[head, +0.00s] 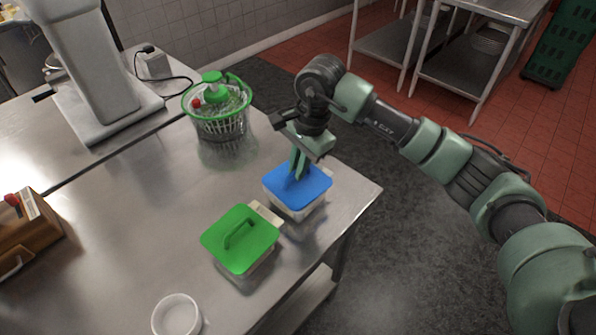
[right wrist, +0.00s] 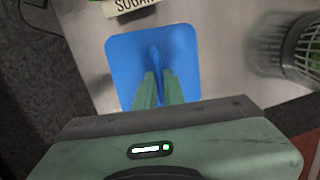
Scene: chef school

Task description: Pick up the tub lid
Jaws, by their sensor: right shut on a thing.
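A blue tub lid (head: 310,187) lies on a clear tub (head: 304,212) near the table's right edge. It also shows in the right wrist view (right wrist: 184,48), with a raised handle down its middle. A green tub lid (head: 234,254) with a handle lies on another tub in front of it. My right gripper (head: 297,176) points down at the blue lid, its fingers shut on the lid's handle. It also shows in the right wrist view (right wrist: 158,84). I cannot tell whether the blue lid is lifted off its tub. My left gripper is not in view.
A green salad spinner basket (head: 220,122) stands at the back of the steel table (head: 130,225). A white bowl (head: 177,316) stands at the front and a wooden box (head: 30,238) at the left. A label reading "SUGAR" (right wrist: 129,6) shows by the blue lid.

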